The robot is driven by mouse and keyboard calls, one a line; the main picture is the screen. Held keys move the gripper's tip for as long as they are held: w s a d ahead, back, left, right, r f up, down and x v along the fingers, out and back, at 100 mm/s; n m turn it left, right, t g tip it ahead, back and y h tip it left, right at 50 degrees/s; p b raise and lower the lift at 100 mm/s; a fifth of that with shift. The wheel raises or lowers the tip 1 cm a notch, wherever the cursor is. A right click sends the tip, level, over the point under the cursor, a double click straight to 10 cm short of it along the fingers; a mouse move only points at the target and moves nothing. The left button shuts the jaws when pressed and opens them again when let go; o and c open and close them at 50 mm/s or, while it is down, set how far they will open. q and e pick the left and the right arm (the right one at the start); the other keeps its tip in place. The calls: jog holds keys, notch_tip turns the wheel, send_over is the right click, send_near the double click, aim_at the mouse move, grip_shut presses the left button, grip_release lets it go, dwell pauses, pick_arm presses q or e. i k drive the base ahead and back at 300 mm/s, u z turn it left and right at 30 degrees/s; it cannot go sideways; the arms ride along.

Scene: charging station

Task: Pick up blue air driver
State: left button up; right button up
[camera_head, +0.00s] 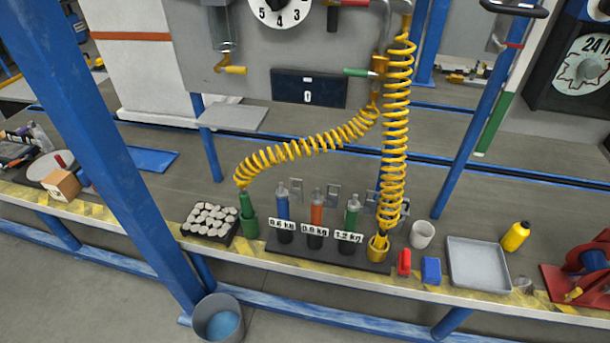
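The blue air driver (283,208) stands upright in the leftmost slot of a dark holder (371,266) on the bench. The label below it seems to read 0.6 kg. An orange driver (316,213) and a green driver (352,214) stand to its right in the same holder. Neither of my grippers is in view.
A green tool (248,214) on a coiled yellow hose (307,147) stands left of the holder. Another yellow coil (397,120) hangs at its right end. A dark tray of pale parts (209,221) lies left. A blue post (95,140) crosses the front left.

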aim_at(283, 197)
jog(key=u, duration=0.05)
jog(key=k, duration=1)
jog(key=z, duration=0.9)
jog(key=i, duration=1.2)
jog(key=u, duration=0.75)
jog(key=i, duration=0.5)
jog(key=u, duration=0.3)
